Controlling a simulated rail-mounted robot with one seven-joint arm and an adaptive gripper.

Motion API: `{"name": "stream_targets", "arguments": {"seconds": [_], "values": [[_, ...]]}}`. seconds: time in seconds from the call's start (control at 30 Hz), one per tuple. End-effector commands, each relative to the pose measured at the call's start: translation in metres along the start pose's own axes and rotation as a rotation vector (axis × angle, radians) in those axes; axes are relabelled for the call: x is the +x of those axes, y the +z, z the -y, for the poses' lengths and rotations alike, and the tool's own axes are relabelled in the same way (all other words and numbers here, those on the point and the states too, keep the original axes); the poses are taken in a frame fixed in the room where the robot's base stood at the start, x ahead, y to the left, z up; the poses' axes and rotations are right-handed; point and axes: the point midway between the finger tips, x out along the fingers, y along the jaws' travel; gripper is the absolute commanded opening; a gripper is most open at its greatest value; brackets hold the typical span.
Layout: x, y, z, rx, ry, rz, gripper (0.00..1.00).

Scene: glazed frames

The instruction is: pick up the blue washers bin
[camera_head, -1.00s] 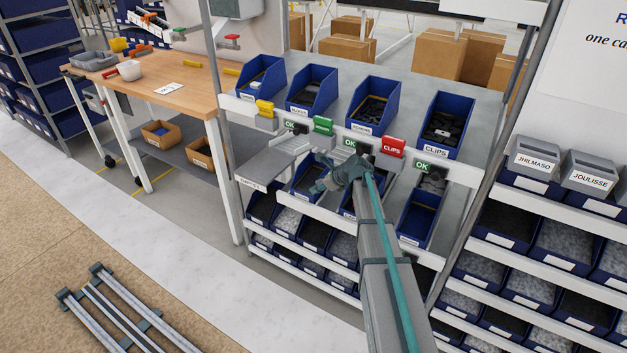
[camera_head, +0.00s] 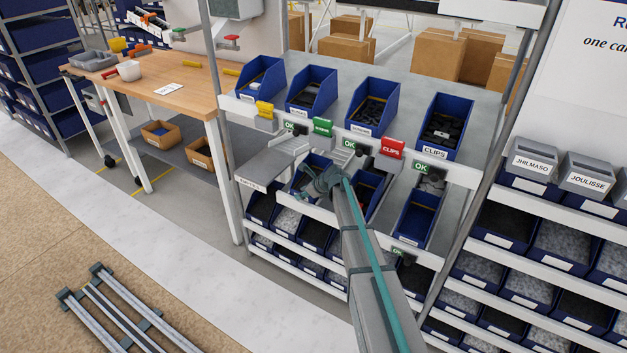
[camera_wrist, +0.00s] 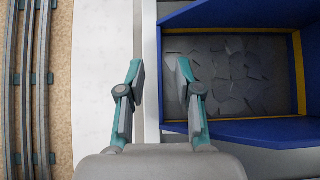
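A blue bin (camera_wrist: 250,132) with yellow strips along its inner edges holds flat dark-grey pieces in the wrist view. It seems to be the left bin (camera_head: 300,181) on the rack's lower sloped level in the head view, partly hidden by my gripper (camera_head: 325,180). I cannot read a washers label on it. In the wrist view my gripper (camera_wrist: 162,90) is open and empty. Its right finger overlaps the bin's interior and its left finger lies outside, over the white shelf edge, so the bin's front edge runs between them. I cannot tell the height gap or any contact.
Several blue bins line the upper level, including a clips bin (camera_head: 446,125). A red clips tag (camera_head: 392,148) and a green tag (camera_head: 323,126) stand on the rail above my gripper. Another blue bin (camera_head: 417,215) sits to the right. A rack post (camera_head: 478,185) stands further right.

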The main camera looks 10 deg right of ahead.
Motion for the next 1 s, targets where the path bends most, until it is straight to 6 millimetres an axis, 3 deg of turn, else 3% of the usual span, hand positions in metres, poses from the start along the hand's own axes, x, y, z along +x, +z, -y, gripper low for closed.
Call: {"name": "stream_targets", "arguments": {"seconds": [0.23, 0.43, 1.0], "values": [[0.0018, 0.0000, 0.0001, 0.000, -0.001, 0.000, 0.33], [0.0017, -0.0001, 0.0001, 0.000, -0.001, 0.000, 0.00], [0.0007, 0.0013, 0.0009, -0.002, -0.004, 0.002, 0.00]]}}
